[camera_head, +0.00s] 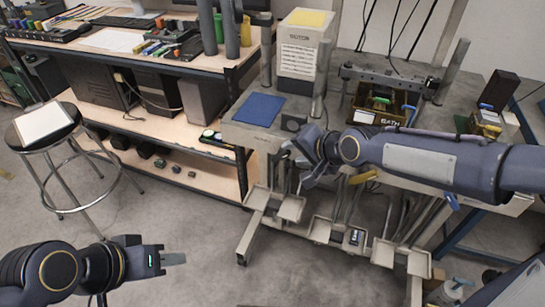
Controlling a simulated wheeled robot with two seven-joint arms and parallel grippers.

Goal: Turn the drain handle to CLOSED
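No handle in view carries a readable drain or CLOSED label, so I cannot tell which is the drain handle. A yellow handle (363,177) sits under the grey bench edge, right of my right gripper (297,167). A blue handle (452,201) hangs farther right, below my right forearm. My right gripper is at the front edge of the bench, its fingers apart and pointing down-left; whether it touches anything is unclear. My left gripper (174,259) is low at the left over bare floor, seen side-on, with nothing visible in it.
Several grey pedals (320,229) stand below the bench. A blue mat (259,110) and a labelled box with a yellow top (302,45) are on it. A stool (43,125) is at left. The floor between is clear.

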